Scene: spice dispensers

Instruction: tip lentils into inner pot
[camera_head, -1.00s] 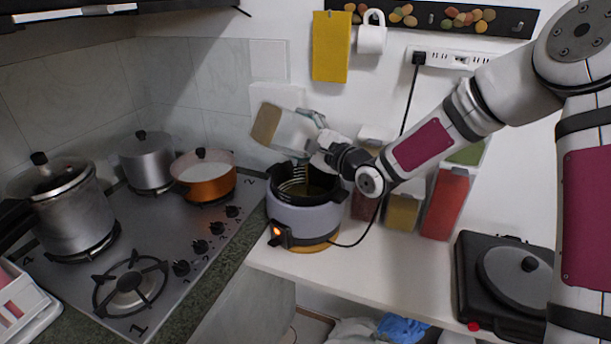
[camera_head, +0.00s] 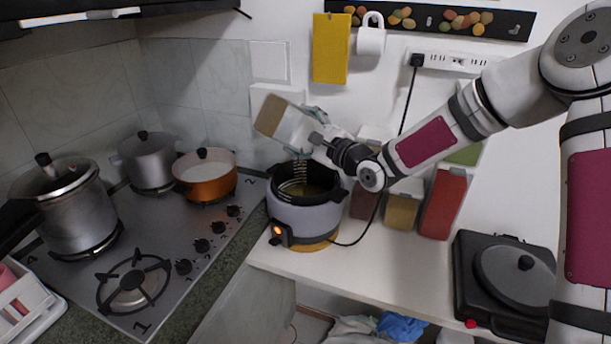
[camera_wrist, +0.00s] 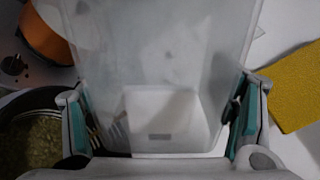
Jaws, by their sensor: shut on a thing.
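My gripper (camera_head: 316,138) is shut on a clear, translucent container (camera_head: 290,124). It holds the container tilted above the cooker, with a tan patch at its upper left end; I cannot tell whether that is lentils or a lid. In the wrist view the container (camera_wrist: 165,60) fills the middle between the teal-padded fingers (camera_wrist: 160,120) and looks mostly empty. The dark inner pot (camera_head: 283,186) sits in the grey-white cooker (camera_head: 303,215), open, with yellowish-green contents inside. The wrist view shows these grainy contents (camera_wrist: 32,145) at lower left.
An orange pan (camera_head: 215,187) and two metal pots stand on the hob (camera_head: 165,240) to the left. Red (camera_head: 445,195) and yellow containers stand right of the cooker. A cord runs from it to the wall strip. A black appliance (camera_head: 505,280) is at the right.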

